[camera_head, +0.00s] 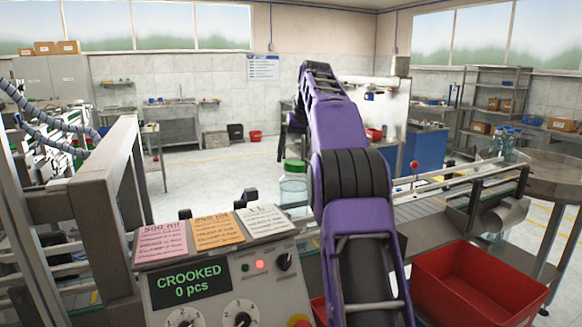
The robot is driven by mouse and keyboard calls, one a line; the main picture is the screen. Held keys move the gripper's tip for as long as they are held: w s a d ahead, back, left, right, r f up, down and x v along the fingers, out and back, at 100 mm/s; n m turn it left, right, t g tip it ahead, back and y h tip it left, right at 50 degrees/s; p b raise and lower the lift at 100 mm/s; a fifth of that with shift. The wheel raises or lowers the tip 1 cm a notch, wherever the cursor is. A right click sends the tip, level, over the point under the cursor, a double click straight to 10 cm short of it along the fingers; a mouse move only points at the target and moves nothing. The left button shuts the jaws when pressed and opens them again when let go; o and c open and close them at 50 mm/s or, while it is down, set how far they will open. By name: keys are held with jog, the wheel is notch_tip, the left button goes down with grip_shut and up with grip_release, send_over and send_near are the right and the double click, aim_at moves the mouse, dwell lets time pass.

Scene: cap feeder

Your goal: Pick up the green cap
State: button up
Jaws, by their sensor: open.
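The green cap (295,165) sits on top of a clear jar (293,190) just left of my purple arm, behind the control panel. My gripper (291,150) is small and dark at the far end of the arm, pointing down just above the cap as seen in this view. Its jaws are apart, with nothing seen between them. Part of it is hidden behind my arm, and I cannot tell its exact distance from the cap.
The control panel (222,287) reads "CROOKED 0 pcs", with a red light lit and paper notes on top. A conveyor (440,200) runs to the right. A red bin (478,283) stands at front right. A grey metal frame (100,185) stands at left.

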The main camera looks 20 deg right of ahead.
jog(key=shift+x, duration=0.85)
jog(key=c, duration=1.3)
jog(key=shift+o, duration=0.2)
